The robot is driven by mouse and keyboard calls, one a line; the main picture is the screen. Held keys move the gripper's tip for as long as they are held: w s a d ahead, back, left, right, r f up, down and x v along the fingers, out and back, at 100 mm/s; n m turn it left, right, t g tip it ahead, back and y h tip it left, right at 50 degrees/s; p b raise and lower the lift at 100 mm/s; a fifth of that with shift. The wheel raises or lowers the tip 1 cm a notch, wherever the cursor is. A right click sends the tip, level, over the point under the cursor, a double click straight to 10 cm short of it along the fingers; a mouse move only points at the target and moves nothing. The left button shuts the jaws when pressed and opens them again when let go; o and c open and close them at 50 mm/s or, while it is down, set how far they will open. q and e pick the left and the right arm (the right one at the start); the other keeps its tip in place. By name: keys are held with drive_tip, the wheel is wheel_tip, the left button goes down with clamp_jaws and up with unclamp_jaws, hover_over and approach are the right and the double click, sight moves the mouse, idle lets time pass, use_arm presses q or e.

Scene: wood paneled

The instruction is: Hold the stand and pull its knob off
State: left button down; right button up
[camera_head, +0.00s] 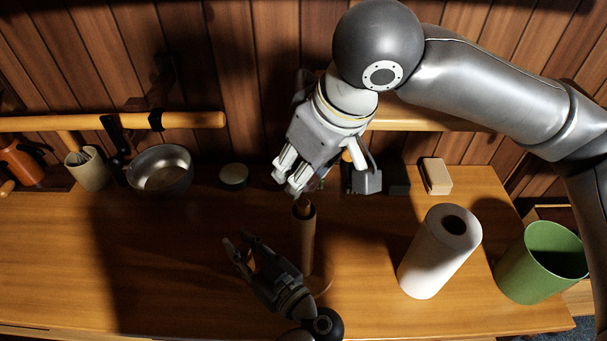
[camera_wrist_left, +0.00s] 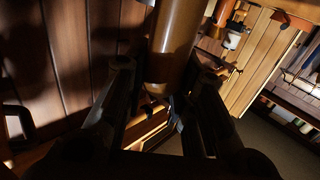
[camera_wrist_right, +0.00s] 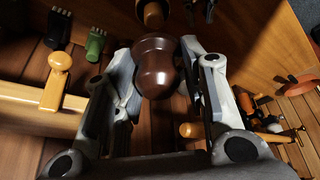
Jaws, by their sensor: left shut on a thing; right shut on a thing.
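The stand (camera_head: 308,238) is a brown wooden post on a round base, upright near the table's front, with a narrow peg on top. My left gripper (camera_head: 238,242) is low beside it; in the left wrist view the post (camera_wrist_left: 172,50) lies between its dark fingers, shut on it, though the contact is shadowed. My right gripper (camera_head: 292,184) is above the post top. In the right wrist view it is shut on the dark brown knob (camera_wrist_right: 155,68). The knob looks apart from the post (camera_wrist_right: 152,14). In the head view my fingers mostly hide the knob.
A white paper roll (camera_head: 428,262) and a green bin (camera_head: 530,268) stand to the right. A metal bowl (camera_head: 160,172), a small round tin (camera_head: 233,176) and a tan block (camera_head: 436,176) sit along the back. The table (camera_head: 170,265) is clear at left.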

use_arm(q)
drive_tip(key=c, duration=1.1)
unclamp_jaws()
drive_tip(key=shift+c, duration=0.2)
drive_tip(key=shift+d, duration=0.1)
drive_tip(key=v, duration=1.2)
